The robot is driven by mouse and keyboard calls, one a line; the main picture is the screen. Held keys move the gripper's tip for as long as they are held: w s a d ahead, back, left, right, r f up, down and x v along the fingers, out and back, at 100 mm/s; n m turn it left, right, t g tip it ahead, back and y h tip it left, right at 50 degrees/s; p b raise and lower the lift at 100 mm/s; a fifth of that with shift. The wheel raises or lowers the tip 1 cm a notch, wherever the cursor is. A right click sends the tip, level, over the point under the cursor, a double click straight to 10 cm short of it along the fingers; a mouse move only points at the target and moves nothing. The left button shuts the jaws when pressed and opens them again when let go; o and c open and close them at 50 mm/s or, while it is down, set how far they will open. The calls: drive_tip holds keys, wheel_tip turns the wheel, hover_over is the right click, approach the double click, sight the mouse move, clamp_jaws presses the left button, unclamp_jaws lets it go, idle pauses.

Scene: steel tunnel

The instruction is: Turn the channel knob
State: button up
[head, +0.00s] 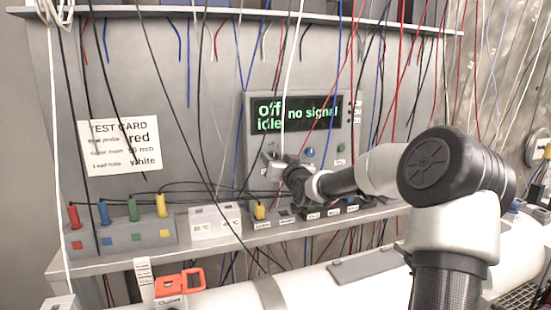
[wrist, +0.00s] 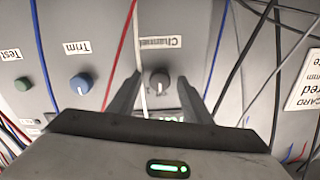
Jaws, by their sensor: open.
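The channel knob (wrist: 159,82) is a small dark grey knob on the grey panel in the wrist view, under an upside-down "Channel" label (wrist: 160,41). My gripper (wrist: 159,80) is open, with one finger on either side of the knob. I cannot tell whether either finger touches it. In the head view my gripper (head: 278,160) is at the panel's lower left and hides the knob. The panel's display (head: 293,115) reads "off", "idle" and "no signal".
A blue Trim knob (wrist: 81,84) and a green Test button (wrist: 24,84) sit beside it on the panel. A white cable (wrist: 141,60) runs between my fingers, left of the knob. Many hanging cables cross the panel. A shelf (head: 120,262) with colored plugs runs below.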

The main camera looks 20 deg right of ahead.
drive_tip(key=shift+c, duration=0.6)
drive_tip(key=c, duration=0.9)
drive_tip(key=shift+c, duration=0.2)
drive_tip(key=shift+m+b, duration=0.3)
drive_tip(key=shift+m, duration=0.1)
drive_tip(key=m+b, duration=0.1)
drive_tip(key=m, duration=0.2)
drive_tip(key=shift+f+b, duration=0.1)
drive_tip(key=shift+b, duration=0.3)
drive_tip(key=shift+m+b, duration=0.7)
drive_tip(key=shift+m, duration=1.3)
drive_tip(key=o, duration=1.1)
drive_tip(key=shift+c, duration=0.2)
